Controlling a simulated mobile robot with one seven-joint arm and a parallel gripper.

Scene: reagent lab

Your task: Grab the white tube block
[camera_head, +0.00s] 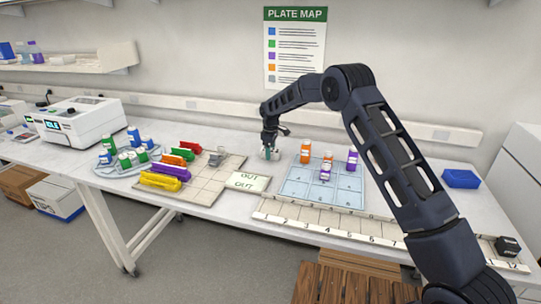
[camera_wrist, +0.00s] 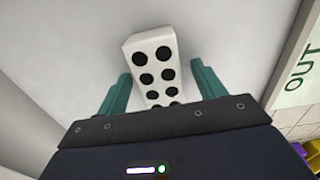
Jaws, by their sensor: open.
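The white tube block (camera_wrist: 151,50) shows in the wrist view as a white block with rows of round black holes. It lies between the two green fingers of my gripper (camera_wrist: 160,88), which stand apart on either side of it. Its near end is hidden by the gripper body. In the head view my gripper (camera_head: 270,152) points down at the back of the bench, and the white block (camera_head: 263,154) is small and mostly hidden there.
The OUT card (camera_head: 249,182) lies in front of my gripper. A blue grid mat (camera_head: 295,189) with orange and purple bottles is to the right. A beige grid mat (camera_head: 200,190) with colored racks (camera_head: 160,181) is to the left. The wall is close behind.

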